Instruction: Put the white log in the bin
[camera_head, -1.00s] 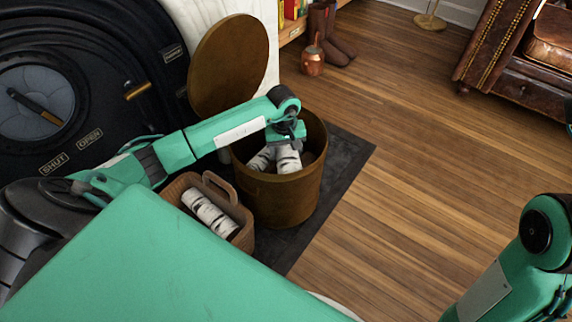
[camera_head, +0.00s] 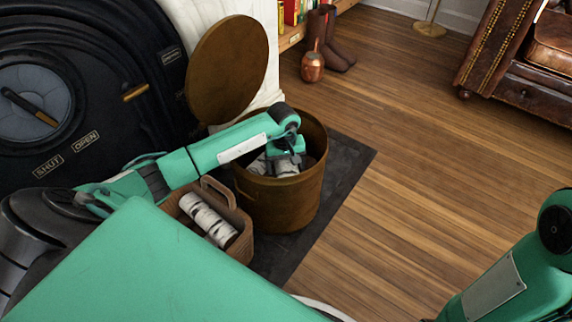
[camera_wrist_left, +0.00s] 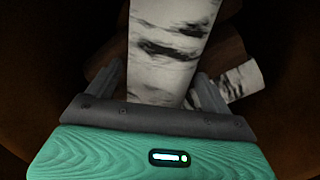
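The bin (camera_head: 275,210) is a round brown tub standing open on a dark mat. My left gripper (camera_head: 287,165) is inside its mouth, pointing down. In the left wrist view the gripper (camera_wrist_left: 160,92) has a finger close on each side of a white log (camera_wrist_left: 165,45) with dark bark marks, and looks shut on it. Another pale log (camera_wrist_left: 242,80) and darker wood lie below in the bin.
A round brown lid (camera_head: 228,70) stands upright behind the bin. The black fireplace front (camera_head: 90,100) is at the left. A copper jug (camera_head: 312,67) and brown boots (camera_head: 337,50) stand at the back. A leather chair (camera_head: 515,60) is at the right. The wooden floor (camera_head: 420,160) between is clear.

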